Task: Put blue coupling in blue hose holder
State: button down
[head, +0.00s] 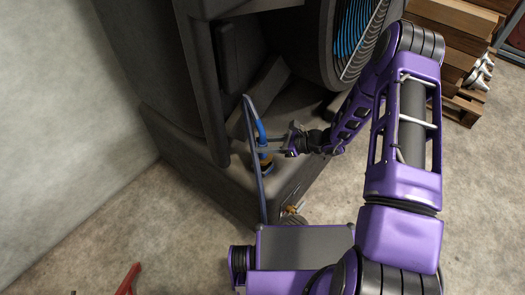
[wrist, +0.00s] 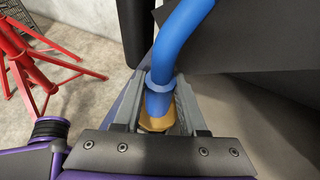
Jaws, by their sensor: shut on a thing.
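The blue coupling (wrist: 159,100) has a collar at its top and a brass-coloured end, and a blue hose (wrist: 185,35) rises from it. In the wrist view it sits between the two fingers of my gripper (wrist: 158,112), which is shut on it. In the head view my gripper (head: 268,150) comes in from the right, with the hose (head: 261,130) above it and the brass end (head: 267,166) just below, close to the dark base. I cannot clearly make out the blue hose holder; a thin blue-grey bar (head: 252,125) stands beside the coupling.
Wooden pallets (head: 450,45) stand at the upper right. A red stand (wrist: 35,65) is on the floor. Open floor lies at lower left.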

jog(key=shift+a+f+b, duration=0.1)
jog(key=shift+f+b, duration=0.2)
jog(key=shift+f, duration=1.4)
jog(key=shift+f, duration=0.25)
jog(key=shift+c, duration=2.3)
grip_release()
jog(key=shift+r, duration=0.1)
jog(key=shift+r, duration=0.2)
jog(key=v, duration=1.2)
jog(key=shift+p, duration=0.45)
jog(key=shift+f, duration=0.15)
